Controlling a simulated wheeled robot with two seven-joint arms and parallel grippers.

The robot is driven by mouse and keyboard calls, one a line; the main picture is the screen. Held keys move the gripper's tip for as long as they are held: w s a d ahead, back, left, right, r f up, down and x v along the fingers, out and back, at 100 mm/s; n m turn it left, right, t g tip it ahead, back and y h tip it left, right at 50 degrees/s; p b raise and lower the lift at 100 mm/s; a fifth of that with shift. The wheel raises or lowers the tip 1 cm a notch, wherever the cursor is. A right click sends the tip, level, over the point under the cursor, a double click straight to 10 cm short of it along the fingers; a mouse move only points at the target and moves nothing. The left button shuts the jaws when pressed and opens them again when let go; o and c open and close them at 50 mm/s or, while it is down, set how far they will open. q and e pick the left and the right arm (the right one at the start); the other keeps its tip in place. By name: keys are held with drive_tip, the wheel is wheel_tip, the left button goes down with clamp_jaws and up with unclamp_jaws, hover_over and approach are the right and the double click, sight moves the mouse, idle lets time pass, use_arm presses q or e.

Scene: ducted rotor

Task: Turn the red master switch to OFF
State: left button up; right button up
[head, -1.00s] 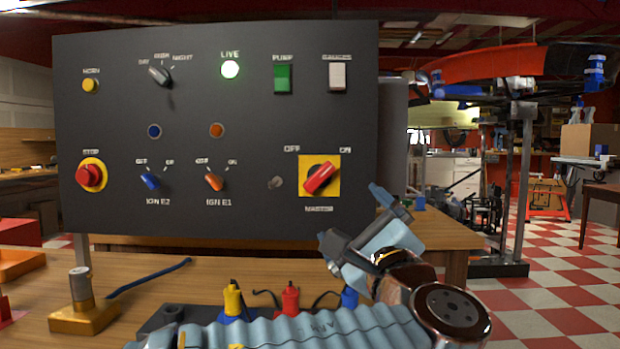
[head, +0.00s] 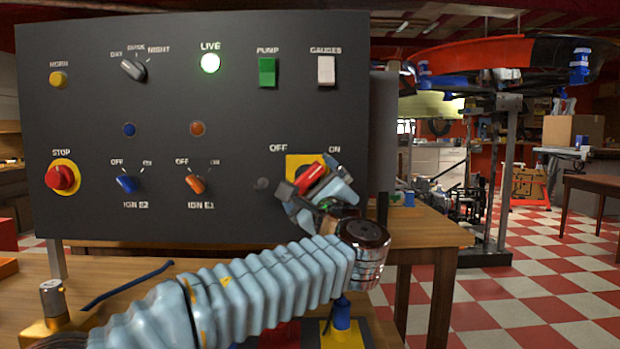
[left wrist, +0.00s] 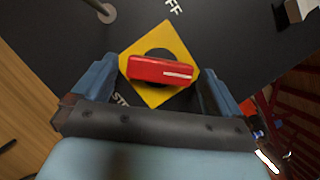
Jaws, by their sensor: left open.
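The red master switch (head: 311,174) sits on a yellow plate (head: 293,161) at the lower right of the dark panel. Its handle leans up toward the ON label (head: 335,150); the OFF label (head: 278,148) is at its upper left. In the left wrist view the red handle (left wrist: 160,70) lies crosswise over a black round base on the yellow plate (left wrist: 177,40). My left gripper (head: 310,185) is open in front of the switch, its fingers on either side of the handle in the wrist view. Contact cannot be told. My right gripper is not in view.
The panel (head: 100,110) also carries a red stop button (head: 61,178), ignition switches, a lit green LIVE lamp (head: 210,63) and pump and gauges switches. A wooden table (head: 425,232) stands below.

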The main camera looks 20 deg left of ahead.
use_arm(q)
drive_tip(key=shift+w+a+r, duration=0.15)
drive_tip(key=shift+w+a, duration=0.05)
drive_tip(key=shift+w, duration=0.05)
drive_tip(key=c, duration=1)
